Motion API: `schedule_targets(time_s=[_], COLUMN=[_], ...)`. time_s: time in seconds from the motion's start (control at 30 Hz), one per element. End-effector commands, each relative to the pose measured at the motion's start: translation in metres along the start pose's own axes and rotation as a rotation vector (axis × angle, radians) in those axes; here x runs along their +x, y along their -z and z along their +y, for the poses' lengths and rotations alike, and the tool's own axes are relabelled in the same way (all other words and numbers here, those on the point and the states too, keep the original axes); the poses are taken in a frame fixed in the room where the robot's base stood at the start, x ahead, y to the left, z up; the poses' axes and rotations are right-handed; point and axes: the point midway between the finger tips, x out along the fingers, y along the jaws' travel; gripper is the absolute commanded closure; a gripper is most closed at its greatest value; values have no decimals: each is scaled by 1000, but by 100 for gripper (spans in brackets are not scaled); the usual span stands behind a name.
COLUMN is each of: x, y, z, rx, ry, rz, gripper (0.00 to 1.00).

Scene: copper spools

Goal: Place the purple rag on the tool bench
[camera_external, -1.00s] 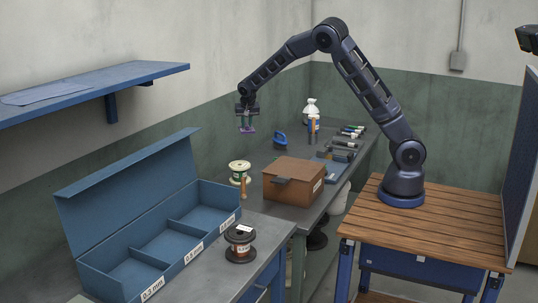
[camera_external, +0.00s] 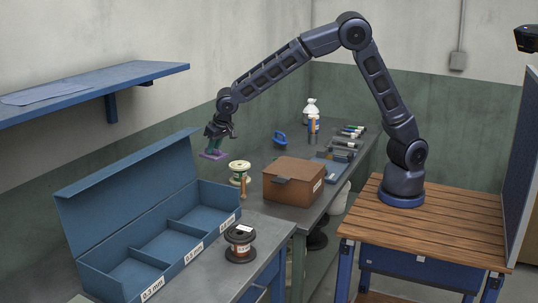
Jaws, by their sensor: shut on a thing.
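The purple rag (camera_external: 212,155) is a small flat piece at the tips of my gripper (camera_external: 214,146). My gripper points down, is shut on the rag and holds it in the air, near the raised lid end of the blue box and left of a pale spool. How high it is above the surface below is hard to tell. The long grey bench (camera_external: 262,157) along the wall carries tools and a brown box. My arm stands on a separate wooden-topped table (camera_external: 450,220). I cannot tell from the picture alone which one is the tool bench.
A blue compartment box (camera_external: 128,185) with a raised lid stands at the front left. A pale spool (camera_external: 239,172), a brown box (camera_external: 293,181), a copper spool (camera_external: 240,243) and a blue-handled item (camera_external: 280,140) are nearby. A blue shelf (camera_external: 150,72) juts from the left wall.

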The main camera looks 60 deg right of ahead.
Motion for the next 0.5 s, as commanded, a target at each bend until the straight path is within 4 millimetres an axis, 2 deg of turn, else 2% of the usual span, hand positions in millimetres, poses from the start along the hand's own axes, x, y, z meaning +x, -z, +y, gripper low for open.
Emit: schedule_targets(time_s=[0.03,0.23,0.5], x=[-7,-30,-46], y=[-12,-49,-68], z=[-16,-65,-150], rx=[-31,-127,-196], ry=[14,53,77], rz=[1,4,11], gripper=[100,100,100])
